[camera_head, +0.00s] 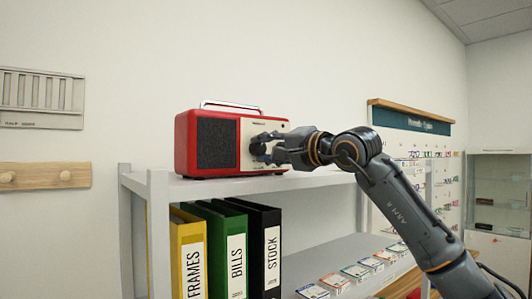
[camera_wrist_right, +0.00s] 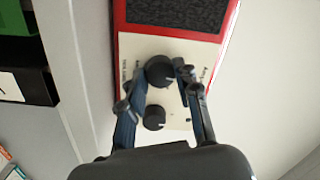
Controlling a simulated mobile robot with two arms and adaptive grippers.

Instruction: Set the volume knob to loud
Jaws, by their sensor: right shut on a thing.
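A red radio (camera_head: 210,115) with a dark speaker grille and a cream front panel stands on the top shelf; it also shows in the wrist view (camera_wrist_right: 123,50). The panel carries two dark round knobs, a larger knob (camera_wrist_right: 159,71) and a smaller knob (camera_wrist_right: 154,117). Their labels are too small to read, so I cannot tell which is volume. My right gripper (camera_head: 262,147) is at the panel; in the wrist view its fingers (camera_wrist_right: 158,84) are shut on the larger knob, one on each side. The knob's setting is unclear. My left gripper is out of view.
The grey shelf (camera_head: 165,185) holds yellow (camera_head: 187,235), green (camera_head: 228,225) and black (camera_head: 266,220) binders below the radio. Small cards (camera_head: 355,271) lie on the lower shelf. A wooden peg rail (camera_head: 35,176) is on the wall.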

